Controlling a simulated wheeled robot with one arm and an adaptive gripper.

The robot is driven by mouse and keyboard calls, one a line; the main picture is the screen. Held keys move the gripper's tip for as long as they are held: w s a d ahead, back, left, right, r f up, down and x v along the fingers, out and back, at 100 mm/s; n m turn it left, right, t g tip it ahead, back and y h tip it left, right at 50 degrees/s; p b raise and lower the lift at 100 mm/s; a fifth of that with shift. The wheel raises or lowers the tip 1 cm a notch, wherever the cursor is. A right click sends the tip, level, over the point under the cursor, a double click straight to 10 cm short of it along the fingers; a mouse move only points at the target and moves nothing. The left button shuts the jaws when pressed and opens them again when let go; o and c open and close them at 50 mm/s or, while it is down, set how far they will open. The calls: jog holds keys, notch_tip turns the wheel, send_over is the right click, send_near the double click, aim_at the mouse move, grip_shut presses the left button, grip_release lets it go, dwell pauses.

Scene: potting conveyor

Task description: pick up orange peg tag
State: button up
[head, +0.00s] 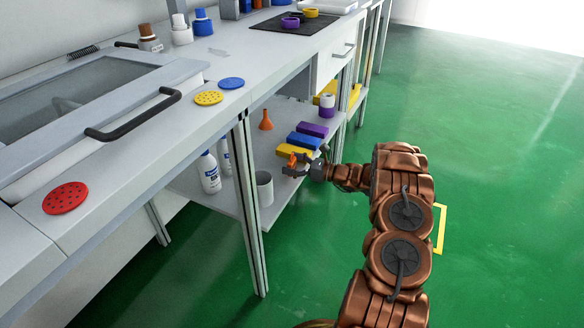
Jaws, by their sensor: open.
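A small orange piece (292,161), which looks like the orange peg tag, is on the lower shelf at the near end of the row of colored blocks. My gripper (297,168) reaches in from the right at shelf height, with its fingers open right at the orange piece. The fingers partly hide it, and I cannot tell whether they touch it. The piece is too small in the head view to make out its exact shape.
Yellow (285,149), blue (304,141) and purple (313,129) blocks lie close behind the gripper. An orange funnel (265,123), a grey cup (264,189) and a white bottle (209,174) stand on the shelf. A table leg (250,205) rises left of the gripper. Green floor is open at right.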

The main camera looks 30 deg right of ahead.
aim_at(292, 155)
jog(key=c, duration=1.2)
jog(key=shift+o, duration=0.2)
jog(key=shift+r, duration=0.1)
jog(key=shift+r+p, duration=0.4)
jog(key=shift+r, duration=0.25)
jog(key=shift+s+r+p, duration=0.2)
jog(key=shift+r+p, duration=0.15)
jog(key=shift+r, duration=0.3)
jog(key=shift+s+r+p, duration=0.2)
jog(key=shift+r+p, duration=0.1)
jog(key=shift+r, duration=0.3)
jog(key=s+a+r+p, duration=0.1)
jog(key=s+a+p, duration=0.1)
jog(key=s, duration=1.3)
jog(key=shift+a+p, duration=0.3)
jog(key=shift+p, duration=0.3)
